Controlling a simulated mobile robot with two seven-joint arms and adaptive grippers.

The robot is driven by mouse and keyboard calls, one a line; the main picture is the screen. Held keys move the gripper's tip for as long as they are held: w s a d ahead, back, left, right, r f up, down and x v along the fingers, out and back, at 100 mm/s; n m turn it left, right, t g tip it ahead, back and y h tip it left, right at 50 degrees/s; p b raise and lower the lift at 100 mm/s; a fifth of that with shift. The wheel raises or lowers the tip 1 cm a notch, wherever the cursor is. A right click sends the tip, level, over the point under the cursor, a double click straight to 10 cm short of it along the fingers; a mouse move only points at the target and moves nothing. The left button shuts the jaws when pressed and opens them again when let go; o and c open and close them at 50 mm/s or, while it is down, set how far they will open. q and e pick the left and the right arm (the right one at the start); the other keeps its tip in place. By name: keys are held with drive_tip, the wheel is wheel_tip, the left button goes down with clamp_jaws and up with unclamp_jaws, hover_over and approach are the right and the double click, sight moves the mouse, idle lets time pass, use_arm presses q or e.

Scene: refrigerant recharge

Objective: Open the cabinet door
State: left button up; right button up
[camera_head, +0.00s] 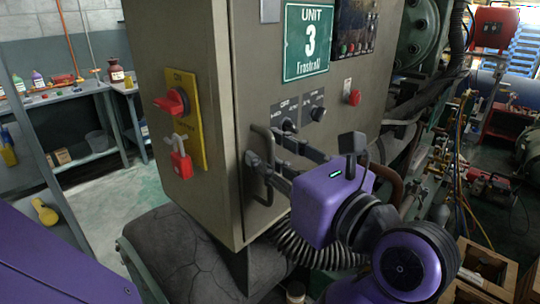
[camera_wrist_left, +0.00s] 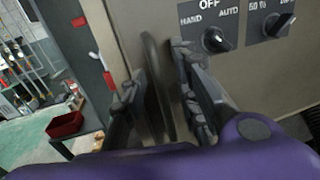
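The grey-beige cabinet door (camera_head: 300,110) carries a green "UNIT 3" sign and looks closed. Its dark D-shaped handle (camera_head: 268,185) stands upright near the door's left edge. My left gripper (camera_head: 266,150) is at the handle, with its two fingers apart on either side of the bar. In the left wrist view the handle (camera_wrist_left: 158,85) stands between the fingers (camera_wrist_left: 160,95), with small gaps showing; firm contact cannot be seen. My right gripper is not in view.
On the cabinet's left side is a red rotary switch (camera_head: 172,102) on a yellow plate, with a red padlock (camera_head: 181,160) hanging below. Selector knobs (camera_head: 318,114) and a red button (camera_head: 354,97) sit right of the handle. A ribbed hose (camera_head: 310,252) runs below the cabinet.

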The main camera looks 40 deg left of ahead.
use_arm(q)
clamp_jaws()
idle(0.5)
